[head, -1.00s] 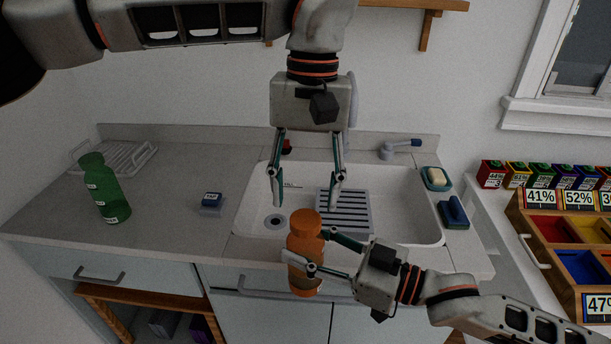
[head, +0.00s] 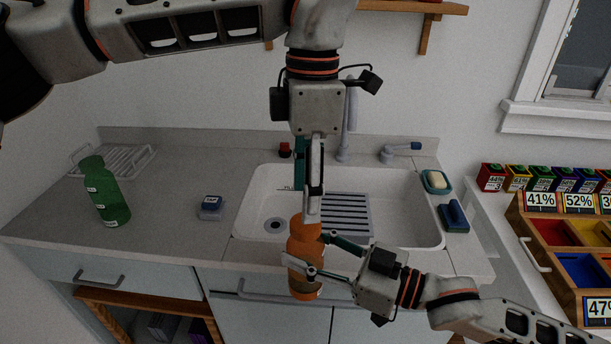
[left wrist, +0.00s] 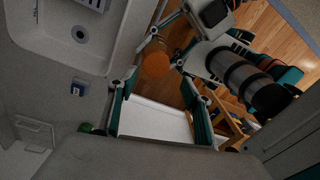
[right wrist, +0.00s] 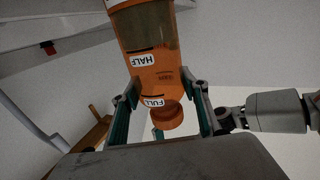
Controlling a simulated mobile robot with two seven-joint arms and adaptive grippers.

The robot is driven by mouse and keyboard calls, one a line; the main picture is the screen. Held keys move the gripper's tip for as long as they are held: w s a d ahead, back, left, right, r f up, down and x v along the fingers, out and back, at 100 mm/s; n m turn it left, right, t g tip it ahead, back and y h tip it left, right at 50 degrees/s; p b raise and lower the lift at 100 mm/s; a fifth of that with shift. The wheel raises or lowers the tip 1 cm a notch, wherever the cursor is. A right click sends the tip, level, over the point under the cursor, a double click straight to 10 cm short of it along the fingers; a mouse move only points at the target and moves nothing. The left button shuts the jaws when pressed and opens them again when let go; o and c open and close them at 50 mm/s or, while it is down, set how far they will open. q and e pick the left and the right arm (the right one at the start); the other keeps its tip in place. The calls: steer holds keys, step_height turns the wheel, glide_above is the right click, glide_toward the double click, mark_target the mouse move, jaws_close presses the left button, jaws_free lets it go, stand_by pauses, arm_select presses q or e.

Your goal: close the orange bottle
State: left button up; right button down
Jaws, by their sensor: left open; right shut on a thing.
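The orange bottle (head: 298,279) is upright in front of the sink counter, with an orange cap (head: 305,228) at its top. My right gripper (head: 317,252) is shut around its upper part from the right. In the right wrist view the bottle (right wrist: 150,50) shows HALF and FULL labels, and the cap (right wrist: 168,119) sits at its neck; I cannot tell how tight it is. My left gripper (head: 311,210) points down, open, its tips right above or at the cap. In the left wrist view the round orange top (left wrist: 155,65) lies between the fingertips; contact is unclear.
Behind is the white sink (head: 400,205) with a faucet. A green bottle (head: 106,195) and a small blue-topped item (head: 211,205) stand on the left counter. Coloured bins (head: 565,225) are at far right.

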arm_select(q)
steer(key=n, duration=0.5)
steer(key=shift+r+n, duration=0.1)
steer(key=shift+n, duration=0.2)
steer(key=n, duration=0.3)
steer(key=shift+r, duration=0.1)
steer(key=n, duration=0.7)
steer(key=shift+r+n, duration=0.2)
steer(key=shift+n, duration=0.1)
steer(key=n, duration=0.3)
steer(key=shift+r, duration=0.1)
steer(key=n, duration=0.5)
steer(key=shift+w+r+n, duration=0.1)
steer(key=shift+r+n, duration=0.05)
steer(key=shift+n, duration=0.15)
steer(key=n, duration=0.3)
steer(key=shift+r+n, duration=0.1)
steer(key=shift+n, duration=0.2)
steer(key=n, duration=0.4)
steer(key=shift+w+a+r+n+t, duration=0.1)
steer(key=shift+r+n+t, duration=0.05)
steer(key=shift+n+t, duration=0.2)
